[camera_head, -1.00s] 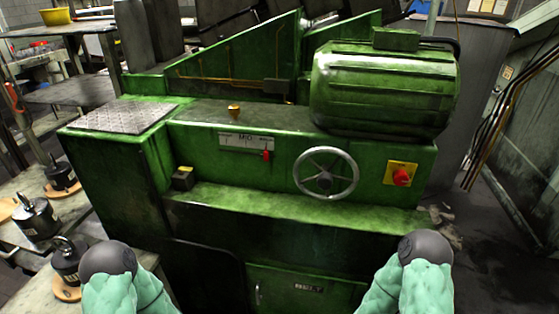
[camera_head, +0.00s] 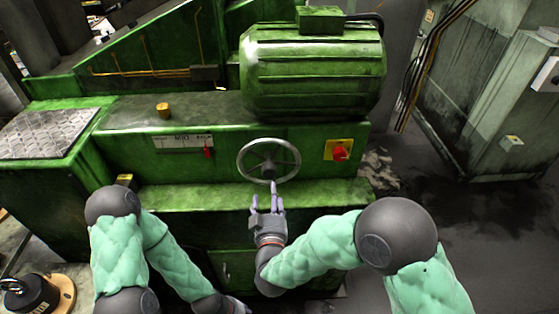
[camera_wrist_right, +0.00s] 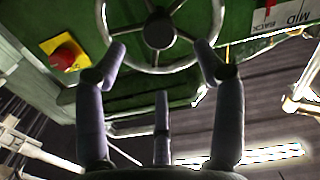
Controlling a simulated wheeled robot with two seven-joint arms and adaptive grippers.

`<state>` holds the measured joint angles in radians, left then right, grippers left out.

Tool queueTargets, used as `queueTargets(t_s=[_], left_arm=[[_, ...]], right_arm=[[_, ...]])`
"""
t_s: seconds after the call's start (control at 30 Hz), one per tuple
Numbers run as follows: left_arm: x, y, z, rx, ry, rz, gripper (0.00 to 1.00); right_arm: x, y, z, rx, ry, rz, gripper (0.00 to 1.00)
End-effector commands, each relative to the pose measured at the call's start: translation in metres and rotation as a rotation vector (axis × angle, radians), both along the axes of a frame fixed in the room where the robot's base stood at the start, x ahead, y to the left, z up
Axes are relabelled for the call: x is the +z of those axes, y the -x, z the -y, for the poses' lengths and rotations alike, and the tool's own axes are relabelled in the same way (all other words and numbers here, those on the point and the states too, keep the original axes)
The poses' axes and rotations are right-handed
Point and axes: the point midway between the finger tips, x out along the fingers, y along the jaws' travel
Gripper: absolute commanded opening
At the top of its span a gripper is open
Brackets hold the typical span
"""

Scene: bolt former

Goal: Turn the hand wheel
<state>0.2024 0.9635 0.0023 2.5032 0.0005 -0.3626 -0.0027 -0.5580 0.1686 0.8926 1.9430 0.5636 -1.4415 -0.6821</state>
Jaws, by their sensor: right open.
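The hand wheel (camera_head: 268,169), a silver spoked ring with a dark hub, is on the front of the green machine. In the right wrist view the hand wheel (camera_wrist_right: 159,31) is at the top, its upper rim cut off. My right gripper (camera_head: 267,196) is just below and in front of the wheel. Its fingers are spread and empty; in the wrist view the right gripper (camera_wrist_right: 162,60) has two fingertips overlapping the lower rim on either side. I cannot tell whether they touch it.
A red knob (camera_head: 340,153) on a yellow plate is right of the wheel. A red lever (camera_head: 208,152) on a white scale is to its left. A green ledge (camera_head: 190,196) juts out below, and a green motor (camera_head: 312,70) sits above.

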Motion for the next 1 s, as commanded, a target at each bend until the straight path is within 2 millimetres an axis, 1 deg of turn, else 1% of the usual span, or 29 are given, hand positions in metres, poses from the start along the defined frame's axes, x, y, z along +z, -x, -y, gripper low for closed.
queueTargets(t_s=[0.03, 0.17, 0.27, 0.5, 0.7, 0.83, 1.0], left_arm=[[0.001, 0.000, 0.000, 0.000, 0.000, -0.001, 0.40], [-0.003, 0.001, 0.000, 0.001, 0.000, -0.001, 0.40], [-0.007, 0.001, 0.000, 0.001, 0.000, -0.001, 0.40], [-0.017, 0.001, 0.000, 0.000, 0.000, -0.001, 0.40], [-0.023, 0.000, 0.000, 0.000, 0.000, -0.001, 0.40], [-0.024, 0.000, 0.000, 0.000, 0.000, -0.001, 0.40], [-0.025, 0.000, 0.000, 0.000, 0.000, -0.001, 0.40]], right_arm=[[0.004, 0.000, -0.001, -0.003, 0.003, 0.011, 0.69], [0.004, -0.009, 0.000, -0.007, 0.004, 0.016, 0.69], [0.003, -0.023, 0.000, -0.008, 0.003, 0.015, 0.69], [0.002, -0.066, 0.000, -0.007, 0.003, 0.014, 0.69], [0.003, -0.094, -0.001, -0.005, 0.003, 0.013, 0.69], [0.003, -0.103, 0.000, -0.005, 0.003, 0.013, 0.69], [0.004, -0.107, 0.000, -0.004, 0.003, 0.011, 0.69]])
